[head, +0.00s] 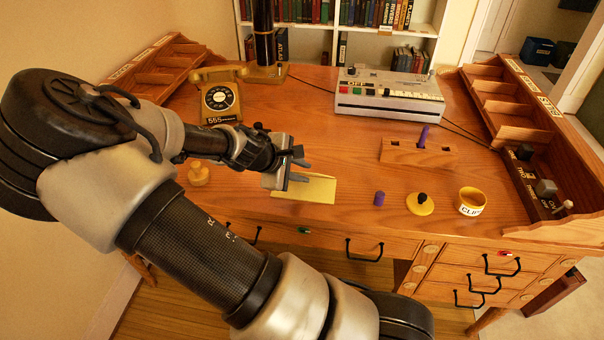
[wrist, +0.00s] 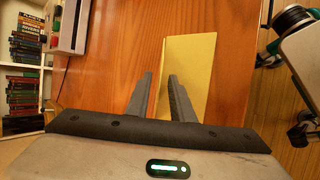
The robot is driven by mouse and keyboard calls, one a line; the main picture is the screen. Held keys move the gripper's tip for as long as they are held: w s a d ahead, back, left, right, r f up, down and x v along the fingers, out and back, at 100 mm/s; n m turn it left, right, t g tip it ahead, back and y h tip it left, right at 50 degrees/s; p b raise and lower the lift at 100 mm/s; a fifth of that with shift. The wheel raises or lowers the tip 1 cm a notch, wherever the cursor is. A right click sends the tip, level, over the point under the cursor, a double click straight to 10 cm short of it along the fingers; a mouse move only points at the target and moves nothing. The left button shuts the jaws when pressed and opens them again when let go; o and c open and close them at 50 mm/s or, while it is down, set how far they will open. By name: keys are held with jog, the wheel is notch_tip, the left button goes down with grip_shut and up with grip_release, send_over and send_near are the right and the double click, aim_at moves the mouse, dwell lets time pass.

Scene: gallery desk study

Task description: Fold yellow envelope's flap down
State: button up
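The yellow envelope (head: 318,188) lies on the wooden desk near its front edge, left of the middle. It also shows in the wrist view (wrist: 190,55), where a thin pale strip runs along its left side. I cannot tell clearly how the flap stands. My gripper (head: 303,172) is above the envelope's left part and hides some of it. In the wrist view my gripper (wrist: 160,76) has its two fingers apart with nothing held between them. The right finger overlaps the envelope, and the left finger is over bare wood.
A wooden peg (head: 198,174) and telephone (head: 220,98) stand to the left. A purple cylinder (head: 379,198), a yellow disc with a black knob (head: 420,204) and a yellow clips cup (head: 471,201) stand to the right. A wooden block (head: 418,153) holds a purple peg. Desk behind the envelope is clear.

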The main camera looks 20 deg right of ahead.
jog(key=shift+d, duration=0.1)
grip_shut()
jog(key=shift+s+a+f+t+h+b, duration=0.3)
jog(key=shift+s+f+t+h+b, duration=0.15)
jog(key=shift+f+t+h+b, duration=0.3)
jog(key=shift+r+m+t, duration=0.1)
jog(key=shift+m+t, duration=0.2)
jog(key=shift+t, duration=0.05)
grip_release()
jog(key=shift+r, duration=0.1)
